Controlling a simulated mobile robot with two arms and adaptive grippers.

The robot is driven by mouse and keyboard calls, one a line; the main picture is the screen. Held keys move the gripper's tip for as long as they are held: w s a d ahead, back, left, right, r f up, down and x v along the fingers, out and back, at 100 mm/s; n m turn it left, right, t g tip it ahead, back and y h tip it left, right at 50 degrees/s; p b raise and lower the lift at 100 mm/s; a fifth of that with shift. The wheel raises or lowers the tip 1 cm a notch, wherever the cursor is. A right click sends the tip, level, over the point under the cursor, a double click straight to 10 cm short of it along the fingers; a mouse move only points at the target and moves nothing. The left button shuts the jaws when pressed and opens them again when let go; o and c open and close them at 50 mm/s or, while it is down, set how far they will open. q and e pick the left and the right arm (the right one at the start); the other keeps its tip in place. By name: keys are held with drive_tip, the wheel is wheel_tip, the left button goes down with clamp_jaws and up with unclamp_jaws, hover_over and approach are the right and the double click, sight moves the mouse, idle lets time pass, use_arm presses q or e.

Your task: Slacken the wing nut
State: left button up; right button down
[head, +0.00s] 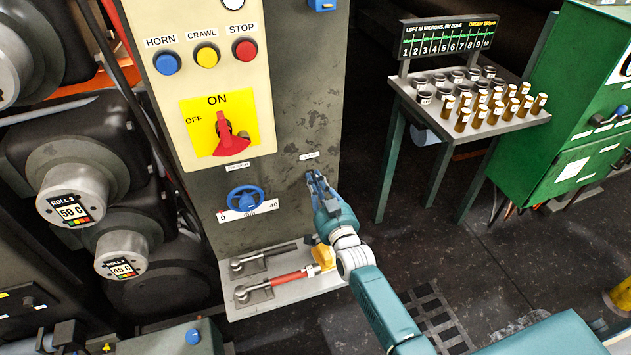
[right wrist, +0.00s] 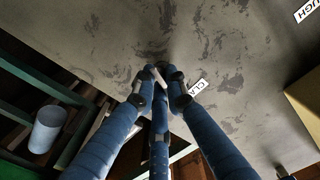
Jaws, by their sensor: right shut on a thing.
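My right gripper (head: 318,180) reaches up to the grey panel, just below a small white label (head: 309,156). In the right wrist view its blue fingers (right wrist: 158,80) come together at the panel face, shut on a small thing. Only a pale sliver of that thing, the wing nut (right wrist: 155,72), shows between the fingertips; the rest is hidden. The label beside the fingers reads "CLA" (right wrist: 197,87), partly covered. How far the nut is turned cannot be told. My left gripper is not in view.
A blue handwheel (head: 246,198) with a scale sits left of my gripper. Below are two levers, one with a red grip (head: 288,277), on a grey ledge. A red rotary switch (head: 224,130) and buttons are above. A stand with brass-coloured cylinders (head: 482,117) is at right.

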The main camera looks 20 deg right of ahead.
drive_tip(key=c, duration=1.8)
unclamp_jaws()
drive_tip(key=shift+o, duration=0.2)
drive_tip(key=s, duration=1.2)
drive_tip(key=shift+d, duration=0.25)
drive_tip(key=shift+f, duration=0.1)
